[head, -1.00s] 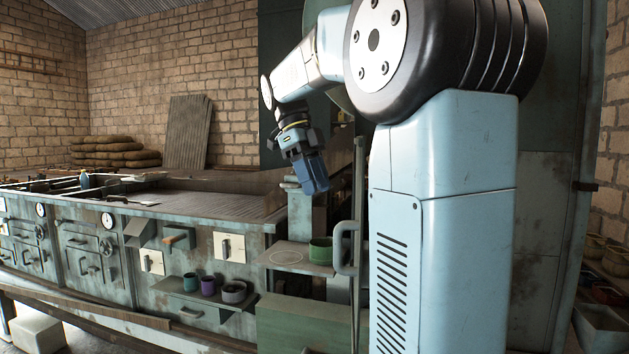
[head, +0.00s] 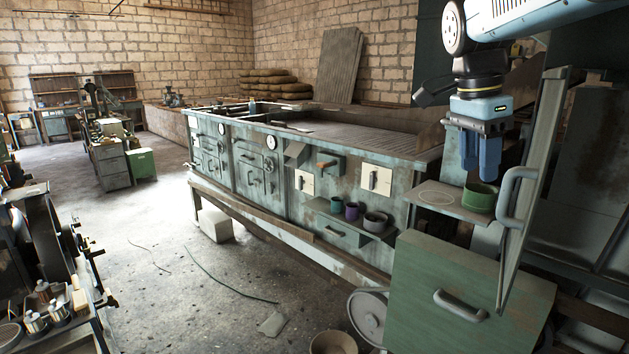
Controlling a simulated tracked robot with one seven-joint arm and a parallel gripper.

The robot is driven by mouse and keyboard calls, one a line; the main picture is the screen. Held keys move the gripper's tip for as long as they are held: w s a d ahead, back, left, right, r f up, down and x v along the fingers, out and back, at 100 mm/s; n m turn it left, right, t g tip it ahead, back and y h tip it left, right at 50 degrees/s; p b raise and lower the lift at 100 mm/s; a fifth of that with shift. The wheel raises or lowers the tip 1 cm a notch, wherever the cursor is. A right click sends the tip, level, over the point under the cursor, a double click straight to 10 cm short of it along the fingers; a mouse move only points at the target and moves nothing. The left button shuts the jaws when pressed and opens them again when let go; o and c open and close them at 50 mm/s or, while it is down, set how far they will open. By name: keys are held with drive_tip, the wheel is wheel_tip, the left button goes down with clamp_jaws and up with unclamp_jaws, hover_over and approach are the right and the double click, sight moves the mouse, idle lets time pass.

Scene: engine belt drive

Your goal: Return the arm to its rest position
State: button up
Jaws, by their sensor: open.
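My gripper (head: 478,172) hangs from my arm at the upper right of the head view, with its blue fingers pointing down. It is open, with nothing seen between the fingers. It appears above and in front of a small shelf (head: 440,203) that bears a green cup (head: 479,197). The upper arm runs out of the picture at the top right.
A long workbench (head: 300,130) stands in the middle, with small cups on a low ledge (head: 345,222). A green drawer box (head: 465,300) and an upright panel with a handle (head: 540,170) stand at the right. The concrete floor (head: 200,270) at the left is mostly open.

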drive_tip(key=s+a+f+n+t+y, duration=0.1)
drive_tip(key=s+f+n, duration=0.3)
drive_tip(key=n, duration=0.4)
drive_tip(key=s+a+f+n+t+y, duration=0.1)
drive_tip(key=s+f+n+t, duration=0.3)
drive_tip(key=n, duration=0.5)
drive_tip(key=shift+s+a+f, duration=0.25)
drive_tip(key=shift+a+f, duration=0.65)
drive_tip(key=shift+f, duration=0.45)
